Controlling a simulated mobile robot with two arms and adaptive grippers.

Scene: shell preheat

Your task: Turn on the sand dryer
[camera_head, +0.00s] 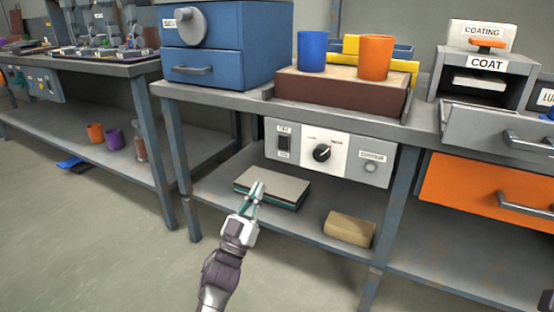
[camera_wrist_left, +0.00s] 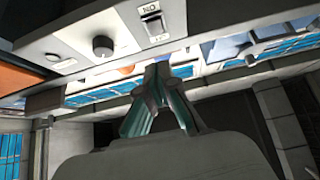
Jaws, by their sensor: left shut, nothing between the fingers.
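A grey control panel (camera_head: 377,153) hangs under the bench top, below a brown tray of sand (camera_head: 340,97). At its left end is a dark rocker switch (camera_head: 284,143); in the middle is a black dial (camera_head: 322,153); at its right is a round button (camera_head: 371,168). In the left wrist view, upside down, the switch (camera_wrist_left: 152,23) has a label reading ON, and the dial (camera_wrist_left: 103,46) shows beside it. I cannot tell the switch's position. My left gripper (camera_head: 257,188) is shut and empty, below and left of the switch, apart from it. My right gripper is not in view.
A stack of flat boards (camera_head: 272,187) and a tan block (camera_head: 349,229) lie on the lower shelf. Blue (camera_head: 312,52) and orange (camera_head: 375,57) cups stand on the tray. A blue cabinet (camera_head: 228,40) stands left, a COAT box (camera_head: 484,75) right. The space before the panel is open.

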